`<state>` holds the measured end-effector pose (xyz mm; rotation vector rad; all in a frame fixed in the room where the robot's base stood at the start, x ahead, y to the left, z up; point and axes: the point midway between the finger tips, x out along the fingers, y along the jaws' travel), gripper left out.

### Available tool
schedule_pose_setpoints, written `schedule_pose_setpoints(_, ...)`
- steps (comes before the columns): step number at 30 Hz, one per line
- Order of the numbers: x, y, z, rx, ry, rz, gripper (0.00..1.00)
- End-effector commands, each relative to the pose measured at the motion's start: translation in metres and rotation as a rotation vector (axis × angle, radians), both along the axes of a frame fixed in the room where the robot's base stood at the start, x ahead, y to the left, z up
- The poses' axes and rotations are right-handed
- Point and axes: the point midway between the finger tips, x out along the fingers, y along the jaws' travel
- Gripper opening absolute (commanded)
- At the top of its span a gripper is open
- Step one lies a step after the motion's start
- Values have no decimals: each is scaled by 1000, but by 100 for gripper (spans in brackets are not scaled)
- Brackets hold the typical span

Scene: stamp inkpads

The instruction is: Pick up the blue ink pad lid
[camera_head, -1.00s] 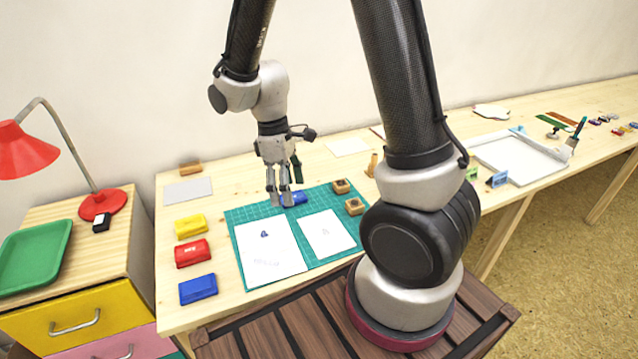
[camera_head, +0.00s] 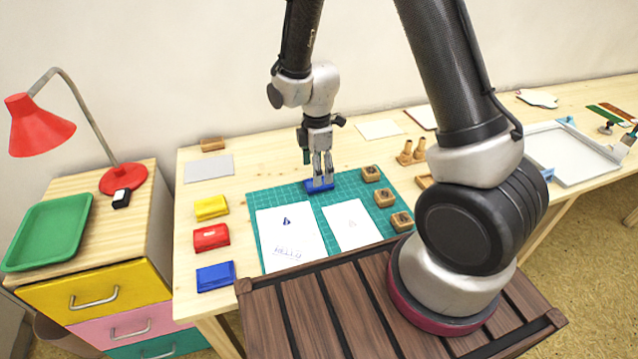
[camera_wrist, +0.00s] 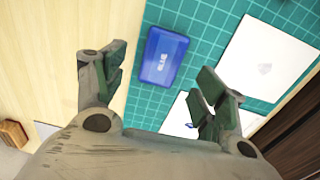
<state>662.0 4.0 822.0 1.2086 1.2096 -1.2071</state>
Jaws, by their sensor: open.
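A blue ink pad lid (camera_head: 319,186) lies flat on the green cutting mat, close to its back edge. In the wrist view the blue lid (camera_wrist: 164,56) shows white lettering on top and lies tilted a little, ahead of and between my fingers. Whether a base sits under it, I cannot tell. My gripper (camera_head: 323,178) points down right over it, and its fingertips overlap it in the head view. In the wrist view my gripper (camera_wrist: 165,80) is open, with nothing held between its fingers. A second blue pad (camera_head: 215,276) lies on the table at the left.
Yellow (camera_head: 211,207) and red (camera_head: 210,237) pads line the table's left side. White papers (camera_head: 290,236) lie on the green mat (camera_head: 265,202); wooden stamps (camera_head: 384,197) stand along its right side. A red lamp (camera_head: 40,128) and green tray (camera_head: 47,231) are on the left cabinet.

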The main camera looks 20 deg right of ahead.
Motion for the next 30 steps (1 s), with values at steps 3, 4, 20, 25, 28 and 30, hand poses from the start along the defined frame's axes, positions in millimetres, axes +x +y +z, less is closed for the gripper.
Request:
schedule_pose_setpoints(3, -3, 1, -21, -2, 5, 0, 71)
schedule_pose_setpoints(4, -2, 1, -25, -2, 4, -1, 71)
schedule_pose_setpoints(20, -1, 1, -39, 0, 0, -2, 42)
schedule_pose_setpoints(25, -1, 1, -39, 0, 1, -2, 33)
schedule_pose_setpoints(28, -1, 1, -39, 0, 1, -2, 33)
schedule_pose_setpoints(30, -1, 1, -39, 0, 1, -2, 33)
